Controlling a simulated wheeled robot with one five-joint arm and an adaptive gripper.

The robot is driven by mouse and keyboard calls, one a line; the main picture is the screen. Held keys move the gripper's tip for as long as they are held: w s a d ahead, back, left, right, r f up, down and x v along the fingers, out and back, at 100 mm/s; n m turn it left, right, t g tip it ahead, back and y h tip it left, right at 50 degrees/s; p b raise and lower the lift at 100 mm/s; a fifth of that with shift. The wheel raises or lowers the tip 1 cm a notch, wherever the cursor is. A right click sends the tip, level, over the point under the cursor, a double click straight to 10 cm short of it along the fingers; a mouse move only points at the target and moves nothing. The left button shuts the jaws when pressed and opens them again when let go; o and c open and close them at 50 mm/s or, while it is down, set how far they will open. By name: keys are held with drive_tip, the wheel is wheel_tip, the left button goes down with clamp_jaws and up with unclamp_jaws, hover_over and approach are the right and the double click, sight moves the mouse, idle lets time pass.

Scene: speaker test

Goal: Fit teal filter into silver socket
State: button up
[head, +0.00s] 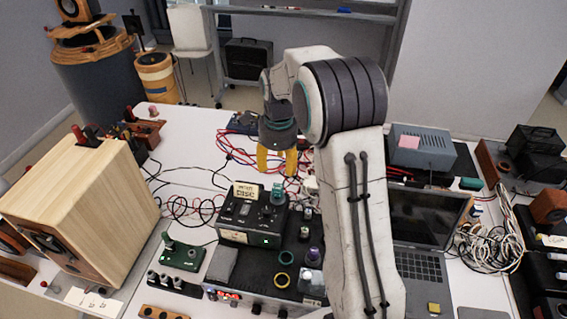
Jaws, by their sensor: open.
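A small teal piece (277,190), which looks like the filter, stands upright at the back right of the black control box (250,222). My gripper (277,172) points down with its two yellow fingers spread. It appears just above or behind the teal piece, and nothing shows between the fingers. I cannot tell from this view whether a finger touches it. I cannot make out the silver socket for certain. Small pale round parts (304,232) sit right of the control box, partly beside my arm, which hides the table behind it.
A large wooden speaker (85,210) stands at the left. A laptop (420,260), a grey-blue box (424,152) and coiled cables (487,236) lie at the right. A green switch unit (182,256) sits in front. Red cables (235,150) lie near my gripper.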

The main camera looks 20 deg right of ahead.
drive_tip(key=s+a+r+n+t, duration=0.2)
drive_tip(key=s+a+r+n, duration=0.1)
drive_tip(key=s+r+n, duration=0.85)
drive_tip(key=s+a+n+t, duration=0.1)
drive_tip(key=s+n+t, duration=0.1)
drive_tip(key=s+n, duration=1.1)
drive_tip(key=shift+s+a+f, duration=0.25)
drive_tip(key=shift+s+a, duration=0.05)
drive_tip(key=shift+s, duration=1.1)
drive_tip(key=shift+f, duration=0.1)
drive_tip(key=f+b, duration=0.4)
drive_tip(key=f, duration=0.1)
drive_tip(key=shift+w+f, duration=0.15)
drive_tip(key=shift+w, duration=0.1)
